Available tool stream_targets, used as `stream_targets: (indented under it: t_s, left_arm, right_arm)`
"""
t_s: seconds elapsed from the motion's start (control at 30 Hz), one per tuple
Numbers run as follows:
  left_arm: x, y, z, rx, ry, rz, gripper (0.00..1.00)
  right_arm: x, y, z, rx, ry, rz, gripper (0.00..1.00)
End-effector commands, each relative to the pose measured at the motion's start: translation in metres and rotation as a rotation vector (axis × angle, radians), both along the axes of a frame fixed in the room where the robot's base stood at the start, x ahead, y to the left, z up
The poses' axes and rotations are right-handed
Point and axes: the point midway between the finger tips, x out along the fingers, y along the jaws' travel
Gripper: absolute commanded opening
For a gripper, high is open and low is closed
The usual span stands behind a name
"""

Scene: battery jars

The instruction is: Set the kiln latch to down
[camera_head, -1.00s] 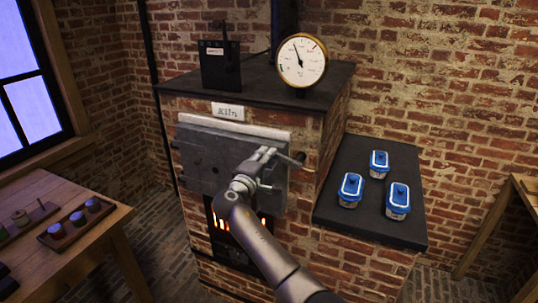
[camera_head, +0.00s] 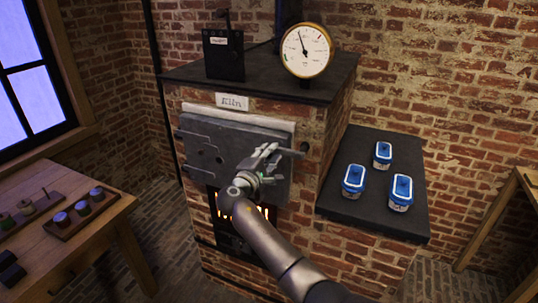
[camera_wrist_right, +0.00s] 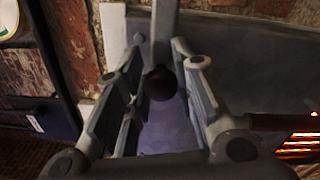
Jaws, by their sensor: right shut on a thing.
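The kiln (camera_head: 335,130) is a brick block with a grey metal door (camera_head: 215,150), which is closed. The kiln latch (camera_head: 290,151) is a grey bar at the door's right side, about level in the head view. In the wrist view the latch (camera_wrist_right: 165,35) is a grey bar with a dark round knob (camera_wrist_right: 160,83) between the fingers. My right gripper (camera_head: 268,160) is in front of the door's right part, shut on the latch; its fingers (camera_wrist_right: 155,95) hide part of the bar. My left gripper is not in view.
A round gauge (camera_head: 307,50) and a black box (camera_head: 223,54) stand on the kiln top. Several blue-lidded jars (camera_head: 354,181) sit on the dark side shelf (camera_head: 345,215). Fire glows below the door. A wooden table (camera_head: 95,238) with small trays is at left.

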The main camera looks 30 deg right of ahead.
Motion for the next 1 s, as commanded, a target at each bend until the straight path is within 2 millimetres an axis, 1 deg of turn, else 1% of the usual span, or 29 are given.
stream_targets:
  t_s: [0.03, 0.2, 0.57, 0.67, 0.77, 1.0]
  left_arm:
    - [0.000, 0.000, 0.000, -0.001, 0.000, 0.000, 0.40]
    - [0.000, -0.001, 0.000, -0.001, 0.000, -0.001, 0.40]
    - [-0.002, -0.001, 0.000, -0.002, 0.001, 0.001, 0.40]
    - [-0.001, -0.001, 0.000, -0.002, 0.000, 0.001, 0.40]
    - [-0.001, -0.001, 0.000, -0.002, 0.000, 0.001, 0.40]
    - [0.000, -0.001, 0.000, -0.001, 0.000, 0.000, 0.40]
  right_arm:
    - [0.000, -0.001, 0.000, -0.002, 0.001, -0.002, 0.27]
    - [0.000, -0.001, 0.000, 0.000, 0.001, -0.001, 0.47]
    - [-0.002, 0.003, -0.001, 0.001, 0.001, 0.000, 0.47]
    - [-0.008, 0.011, -0.001, 0.002, 0.001, 0.000, 0.47]
    - [-0.019, 0.025, -0.002, 0.005, 0.000, 0.002, 0.47]
    - [-0.051, 0.066, -0.002, 0.004, 0.001, 0.002, 0.47]
